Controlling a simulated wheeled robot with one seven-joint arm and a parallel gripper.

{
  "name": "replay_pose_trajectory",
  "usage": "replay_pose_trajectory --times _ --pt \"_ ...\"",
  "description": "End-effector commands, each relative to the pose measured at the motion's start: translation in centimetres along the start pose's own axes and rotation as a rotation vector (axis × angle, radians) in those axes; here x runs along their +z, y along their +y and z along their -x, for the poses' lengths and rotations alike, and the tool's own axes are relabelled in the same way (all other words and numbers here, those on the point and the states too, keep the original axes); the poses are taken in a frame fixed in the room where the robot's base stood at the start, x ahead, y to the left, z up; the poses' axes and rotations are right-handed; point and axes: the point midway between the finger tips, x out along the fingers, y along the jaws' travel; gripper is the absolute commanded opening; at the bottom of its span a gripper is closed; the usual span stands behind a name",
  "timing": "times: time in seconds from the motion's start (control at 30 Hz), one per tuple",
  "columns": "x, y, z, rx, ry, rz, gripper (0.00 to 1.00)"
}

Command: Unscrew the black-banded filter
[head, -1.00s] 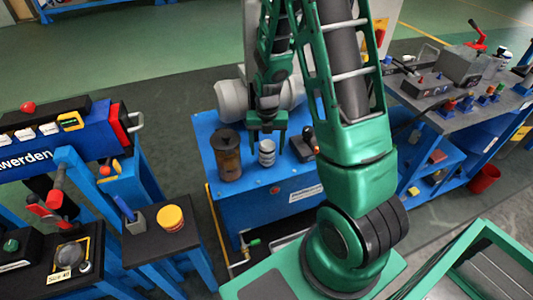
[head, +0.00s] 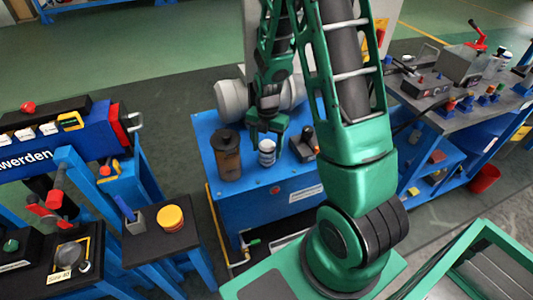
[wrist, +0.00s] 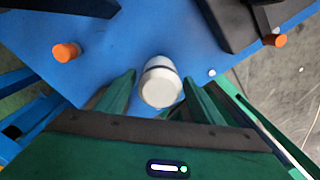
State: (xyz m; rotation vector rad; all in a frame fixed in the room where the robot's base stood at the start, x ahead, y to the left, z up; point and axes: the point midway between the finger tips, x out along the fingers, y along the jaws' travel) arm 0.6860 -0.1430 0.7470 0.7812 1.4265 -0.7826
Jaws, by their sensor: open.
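The filter (head: 267,153) is a small pale cylinder with a dark band, upright on the blue stand (head: 255,196). The wrist view shows the filter (wrist: 160,88) from above, with its pale round end towards the camera and the band behind it. My gripper (head: 268,128) is just above the filter and hides part of its top. In the wrist view the green fingers of my gripper (wrist: 161,80) are spread, one on each side of the filter, with gaps between. They do not visibly touch it.
A brown canister with a dark lid (head: 228,156) stands close left of the filter. A black device with a lever (head: 304,145) is close on the right.

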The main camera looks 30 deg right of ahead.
Motion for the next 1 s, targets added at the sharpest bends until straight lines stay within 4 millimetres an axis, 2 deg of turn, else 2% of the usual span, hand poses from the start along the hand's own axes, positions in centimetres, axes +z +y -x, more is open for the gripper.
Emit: replay_pose_trajectory --times 0.17,0.5,0.73,1.0 --pt "0.01 0.0 0.01 0.0 0.0 -0.08 0.61" --pt "0.0 0.0 0.01 0.0 0.0 -0.425 0.61" --pt "0.0 -0.01 0.01 0.0 0.0 -0.529 0.61" --pt "-0.01 0.0 0.01 0.0 0.0 -0.822 0.61"
